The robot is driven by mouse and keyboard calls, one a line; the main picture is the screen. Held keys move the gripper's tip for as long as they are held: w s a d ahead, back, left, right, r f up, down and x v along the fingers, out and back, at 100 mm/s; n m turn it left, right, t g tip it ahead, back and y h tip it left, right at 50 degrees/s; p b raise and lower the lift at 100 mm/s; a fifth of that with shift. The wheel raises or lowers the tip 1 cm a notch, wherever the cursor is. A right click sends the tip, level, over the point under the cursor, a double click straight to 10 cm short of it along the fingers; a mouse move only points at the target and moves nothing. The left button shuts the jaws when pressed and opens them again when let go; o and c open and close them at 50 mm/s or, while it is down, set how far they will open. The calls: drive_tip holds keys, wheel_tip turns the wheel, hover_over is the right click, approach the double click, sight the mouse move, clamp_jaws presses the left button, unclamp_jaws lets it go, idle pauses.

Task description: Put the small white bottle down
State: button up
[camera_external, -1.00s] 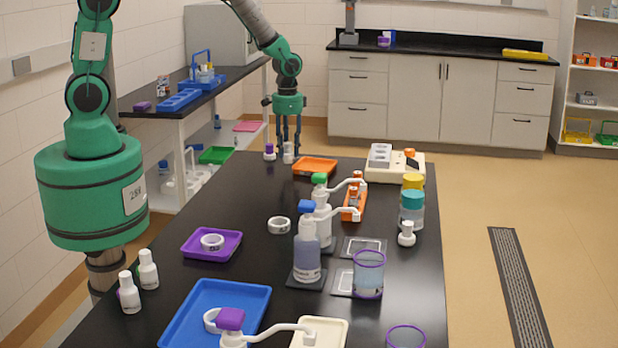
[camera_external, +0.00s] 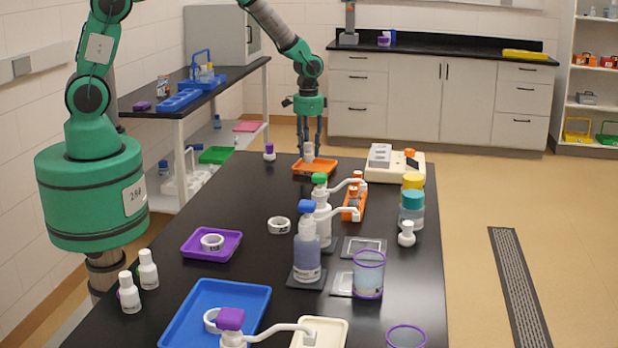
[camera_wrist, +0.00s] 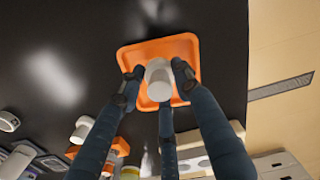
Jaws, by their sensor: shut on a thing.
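The small white bottle (camera_external: 308,151) is at the far end of the black table, between the fingers of my gripper (camera_external: 308,147). In the wrist view the white bottle (camera_wrist: 159,80) shows from above, with the fingers of my gripper (camera_wrist: 158,84) closed around it. It is over the orange tray (camera_external: 328,167), which also shows in the wrist view (camera_wrist: 184,46). The bottle looks upright. I cannot tell whether its base touches the tray.
A purple-capped bottle (camera_external: 269,153) stands left of the orange tray. A white device (camera_external: 394,168) stands to its right. Pump bottles, including a green-topped one (camera_external: 320,200), stand nearer. The black table (camera_external: 215,200) has bare room left of centre.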

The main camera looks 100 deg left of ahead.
sight(308, 153)
drive_tip(key=shift+f, duration=1.6)
drive_tip(key=shift+f, duration=0.15)
drive_tip(key=o, duration=1.2)
drive_tip(key=shift+c, duration=0.2)
wheel_tip(308, 153, up, 12)
drive_tip(key=shift+r+p, duration=0.15)
drive_tip(key=shift+p, duration=0.2)
drive_tip(key=shift+r, duration=0.1)
